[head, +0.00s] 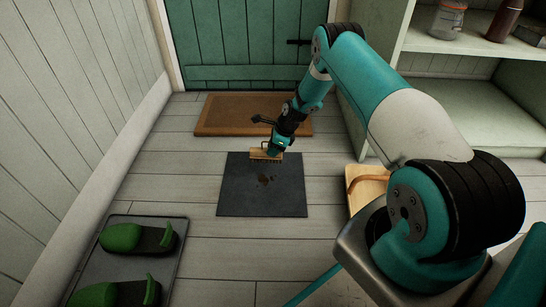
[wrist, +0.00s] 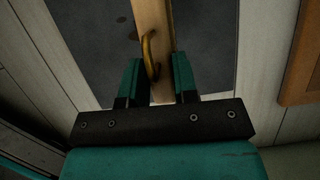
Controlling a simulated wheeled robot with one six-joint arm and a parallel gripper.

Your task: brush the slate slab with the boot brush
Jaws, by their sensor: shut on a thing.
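The slate slab (head: 262,204) is a dark square lying flat on the plank floor, with brown dirt marks (head: 265,180) near its middle. The boot brush (head: 259,154) is a pale wooden block with bristles facing down at the slab's far edge. I cannot tell whether the bristles touch the slab. My gripper (head: 275,148) is shut on the brush from above. In the wrist view, the teal fingers (wrist: 158,82) close on either side of the wooden brush (wrist: 152,20), which has a curved brass-coloured piece. The dark slab (wrist: 205,35) shows behind it, with marks at upper left.
A brown doormat (head: 222,116) lies beyond the slab before a green door (head: 240,45). A dark tray (head: 165,270) with green shoes (head: 122,237) is at left. A pale wooden item with a brown strap (head: 358,175) is right of the slab. Open shelving (head: 460,110) stands at right.

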